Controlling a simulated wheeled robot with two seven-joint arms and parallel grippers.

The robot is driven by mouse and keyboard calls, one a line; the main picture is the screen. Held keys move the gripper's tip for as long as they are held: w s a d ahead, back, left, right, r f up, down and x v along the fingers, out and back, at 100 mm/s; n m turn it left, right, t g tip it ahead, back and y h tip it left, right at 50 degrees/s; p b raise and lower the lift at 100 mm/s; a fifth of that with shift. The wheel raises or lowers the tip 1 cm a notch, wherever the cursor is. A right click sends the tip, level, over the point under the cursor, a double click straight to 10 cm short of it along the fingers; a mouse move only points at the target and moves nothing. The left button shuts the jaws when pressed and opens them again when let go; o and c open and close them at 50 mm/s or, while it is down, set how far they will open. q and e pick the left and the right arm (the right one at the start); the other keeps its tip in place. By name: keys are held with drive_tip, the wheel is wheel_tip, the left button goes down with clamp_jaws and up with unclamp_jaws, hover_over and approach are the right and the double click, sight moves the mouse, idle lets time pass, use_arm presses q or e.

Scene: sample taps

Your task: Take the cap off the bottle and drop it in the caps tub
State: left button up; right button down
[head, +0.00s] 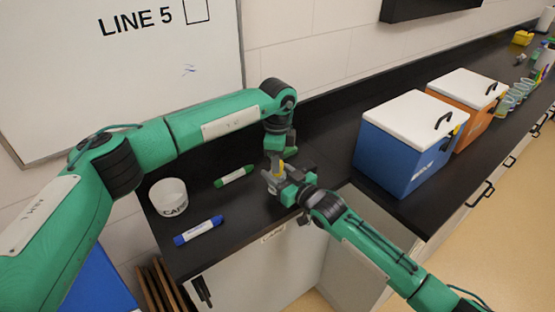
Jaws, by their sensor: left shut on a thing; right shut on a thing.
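The white caps tub (170,192), with black lettering on its side, stands at the left of the black counter. My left gripper (277,168) points down over the counter, shut at the top of the bottle, where the cap is hidden between its fingers. A small yellow patch (281,167) shows there; I cannot tell which part it is. My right gripper (274,184) comes in from the lower right, just below the left one, and is shut around the bottle, which is mostly hidden. Whether cap and bottle are apart cannot be seen.
A green marker (234,176) and a blue marker (198,230) lie between the tub and my grippers. A blue cooler box (400,150) and an orange one (478,118), both white-lidded, stand to the right. The counter's front edge is close below my grippers.

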use_arm(q)
drive_tip(key=shift+r, duration=0.25)
idle(0.4)
drive_tip(key=shift+r, duration=0.9)
drive_tip(key=shift+r, duration=2)
use_arm(e)
drive_tip(key=c, duration=0.7)
unclamp_jaws()
drive_tip(key=shift+o, duration=0.2)
use_arm(q)
drive_tip(key=shift+f+b, duration=0.9)
drive_tip(key=shift+f, duration=0.05)
use_arm(e)
drive_tip(key=v, duration=1.2)
